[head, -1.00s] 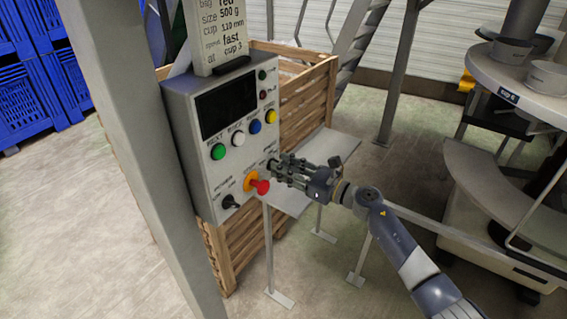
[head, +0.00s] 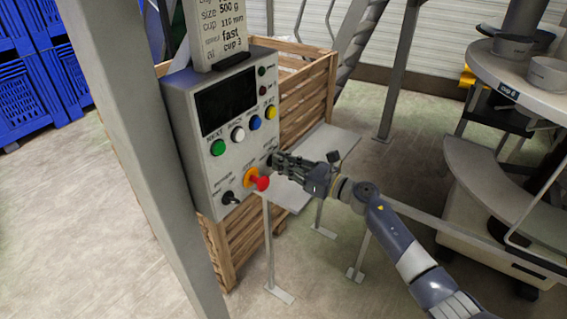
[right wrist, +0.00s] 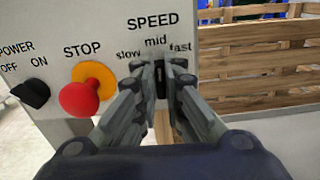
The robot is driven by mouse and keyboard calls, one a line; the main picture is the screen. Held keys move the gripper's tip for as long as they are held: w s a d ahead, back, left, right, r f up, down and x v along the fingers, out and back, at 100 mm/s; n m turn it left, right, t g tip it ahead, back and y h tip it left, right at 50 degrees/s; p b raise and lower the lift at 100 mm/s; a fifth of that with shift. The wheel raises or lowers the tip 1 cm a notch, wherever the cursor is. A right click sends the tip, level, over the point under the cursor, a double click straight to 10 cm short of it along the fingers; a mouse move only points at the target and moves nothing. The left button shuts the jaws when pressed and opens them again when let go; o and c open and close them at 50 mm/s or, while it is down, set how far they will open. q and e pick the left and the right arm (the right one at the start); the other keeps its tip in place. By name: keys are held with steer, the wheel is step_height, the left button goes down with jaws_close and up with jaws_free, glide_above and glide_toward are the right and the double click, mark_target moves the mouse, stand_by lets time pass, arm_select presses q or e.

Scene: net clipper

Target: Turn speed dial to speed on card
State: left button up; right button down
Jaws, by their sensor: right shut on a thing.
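The black speed dial (right wrist: 160,84) is between my right gripper's fingers (right wrist: 160,76) in the right wrist view, below the "SPEED" label with slow, mid and fast marks. My right gripper is shut on the dial; the part I see stands roughly upright, below "mid". The fingers hide most of it, so its exact setting is hard to tell. In the head view my right gripper (head: 278,161) reaches the lower right of the grey control box (head: 205,180). The white card (head: 222,38) above the box reads "fast" on its speed line. My left gripper is not in view.
A red stop button (right wrist: 79,99) on an orange base sits just left of my right fingers. A black power switch (right wrist: 32,93) is further left. Several coloured buttons are above. A wooden crate (head: 310,95) stands behind the box, and a grey post (head: 135,150) stands left.

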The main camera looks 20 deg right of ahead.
steer(key=shift+w+d+f+m+p, duration=0.1)
steer(key=shift+d+m+p, duration=0.1)
steer(key=shift+m, duration=1.9)
steer(key=shift+w+d+m+p, duration=0.1)
steer(key=shift+m+p, duration=0.05)
steer(key=shift+m, duration=1.95)
steer(key=c, duration=1.7)
jaws_free()
steer(key=v, duration=1.2)
